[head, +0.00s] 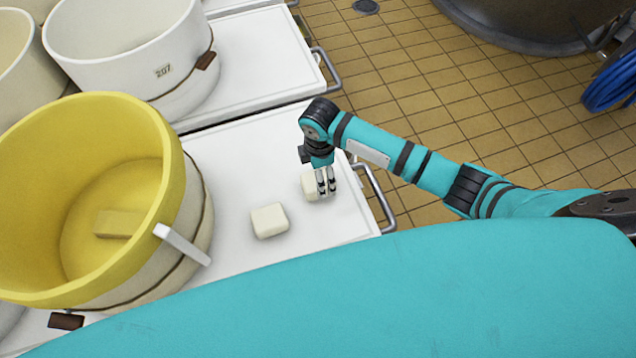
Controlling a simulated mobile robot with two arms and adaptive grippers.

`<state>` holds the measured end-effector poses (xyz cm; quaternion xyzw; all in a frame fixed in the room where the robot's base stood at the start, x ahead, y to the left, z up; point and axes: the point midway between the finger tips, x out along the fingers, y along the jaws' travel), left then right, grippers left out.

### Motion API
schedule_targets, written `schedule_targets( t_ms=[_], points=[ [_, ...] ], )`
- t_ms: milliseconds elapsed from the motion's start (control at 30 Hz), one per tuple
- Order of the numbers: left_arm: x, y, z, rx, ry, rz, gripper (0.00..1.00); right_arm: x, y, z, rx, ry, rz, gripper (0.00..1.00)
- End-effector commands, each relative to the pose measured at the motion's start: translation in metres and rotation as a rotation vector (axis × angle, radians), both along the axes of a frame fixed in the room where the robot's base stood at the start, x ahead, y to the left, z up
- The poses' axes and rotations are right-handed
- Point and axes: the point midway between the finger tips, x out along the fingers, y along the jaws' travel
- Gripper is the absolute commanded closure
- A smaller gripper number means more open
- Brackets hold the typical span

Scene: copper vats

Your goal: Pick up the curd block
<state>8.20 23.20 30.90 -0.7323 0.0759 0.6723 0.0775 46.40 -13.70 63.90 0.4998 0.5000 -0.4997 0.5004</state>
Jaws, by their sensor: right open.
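Two pale cream curd blocks lie on the white cart top. The nearer curd block (269,220) lies clear on the surface. The farther curd block (309,187) lies to its upper right, partly hidden behind the fingers of my right gripper (326,190). My right gripper points down over that farther block, with its fingers open. I cannot tell whether the fingers touch the block. My left gripper is not in view.
A large yellow-lined tub (150,130) with a block inside stands left on the white cart (235,160). White tubs (125,45) stand behind. A metal handle (378,197) edges the cart on the right. Tiled floor lies beyond.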

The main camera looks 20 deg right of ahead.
Motion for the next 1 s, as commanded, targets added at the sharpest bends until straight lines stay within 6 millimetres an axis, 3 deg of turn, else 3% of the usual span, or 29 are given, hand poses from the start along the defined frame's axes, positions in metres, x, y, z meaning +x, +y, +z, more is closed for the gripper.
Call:
schedule_targets(
  t_ms=[167, 433, 733, 1000],
  points=[
    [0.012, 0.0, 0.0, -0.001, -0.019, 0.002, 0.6, -0.001, 0.001, -0.012, 0.0, 0.002, 0.0, 0.08],
    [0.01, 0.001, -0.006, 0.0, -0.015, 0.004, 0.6, -0.003, 0.004, -0.051, -0.001, 0.002, -0.001, 0.08],
    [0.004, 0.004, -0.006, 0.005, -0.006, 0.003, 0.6, -0.003, 0.004, -0.056, 0.0, 0.0, 0.001, 0.08],
    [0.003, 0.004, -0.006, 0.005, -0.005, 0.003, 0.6, -0.003, 0.004, -0.056, 0.0, 0.0, 0.0, 0.4]
  ],
)
